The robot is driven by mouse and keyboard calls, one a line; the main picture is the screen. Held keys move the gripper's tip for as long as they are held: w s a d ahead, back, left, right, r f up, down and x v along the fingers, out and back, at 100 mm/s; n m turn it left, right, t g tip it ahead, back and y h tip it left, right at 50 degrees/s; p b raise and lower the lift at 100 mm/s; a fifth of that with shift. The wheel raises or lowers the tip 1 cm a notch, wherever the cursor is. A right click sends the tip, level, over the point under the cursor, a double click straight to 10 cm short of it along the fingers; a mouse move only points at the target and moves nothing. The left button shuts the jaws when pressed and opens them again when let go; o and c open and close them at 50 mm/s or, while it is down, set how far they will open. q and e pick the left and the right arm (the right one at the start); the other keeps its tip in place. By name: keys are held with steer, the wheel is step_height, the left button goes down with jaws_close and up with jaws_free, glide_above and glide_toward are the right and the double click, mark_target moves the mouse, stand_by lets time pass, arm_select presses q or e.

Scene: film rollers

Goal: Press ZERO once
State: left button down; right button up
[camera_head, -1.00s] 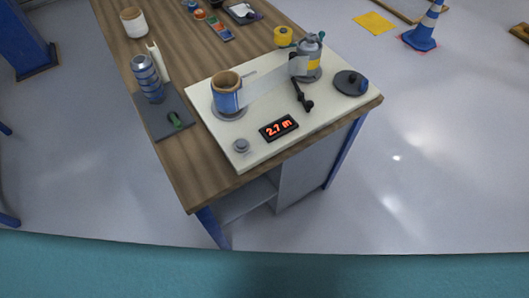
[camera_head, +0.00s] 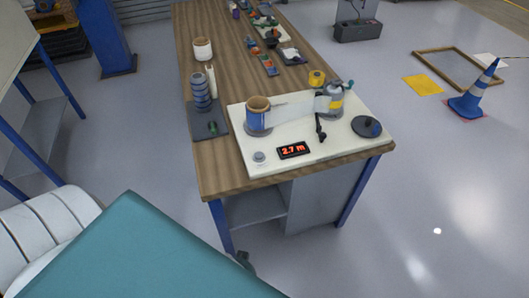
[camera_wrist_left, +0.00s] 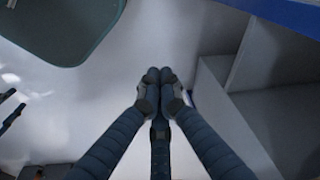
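The round grey button (camera_head: 259,156) sits at the front left corner of the white plate (camera_head: 335,151); no ZERO label is legible. Right of it, a black display (camera_head: 293,150) reads "2.7 m" in red. A blue roller (camera_head: 258,118) stands behind the button, with pale film stretched to a grey and yellow roller (camera_head: 332,101). In the left wrist view, my left gripper (camera_wrist_left: 159,75) has its fingertips together with nothing visible between them. It is beside the bench's grey cabinet, away from the button. My right gripper is not in view.
The wooden bench (camera_head: 225,181) has blue legs and an open shelf. A dark mat with stacked blue rings (camera_head: 201,92) lies left of the plate. A black disc (camera_head: 366,127) and crank (camera_head: 320,131) are on the plate's right. Space above the button looks clear.

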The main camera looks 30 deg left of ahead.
arm_select(q)
steer(key=w+r+m+t+p, duration=0.3)
steer(key=w+r, duration=0.4)
steer(key=r, duration=0.6)
steer(key=w+r+m+p, duration=0.2)
steer(key=w+r+m, duration=0.35)
steer(key=r, duration=0.75)
steer(key=w+a+r+m+t, duration=0.2)
steer(key=w+a+r+m, duration=0.1)
steer(key=w+a+m, duration=0.5)
steer(key=w+a+r+m+t, duration=0.1)
steer(key=w+a+r+m, duration=0.2)
steer(key=w+a+m, duration=0.5)
steer(key=w+a, duration=0.1)
steer(key=w, duration=0.4)
steer(key=shift+w+a+t+p, duration=0.15)
steer(key=shift+a+t+p, duration=0.15)
steer(key=shift+t+p, duration=0.1)
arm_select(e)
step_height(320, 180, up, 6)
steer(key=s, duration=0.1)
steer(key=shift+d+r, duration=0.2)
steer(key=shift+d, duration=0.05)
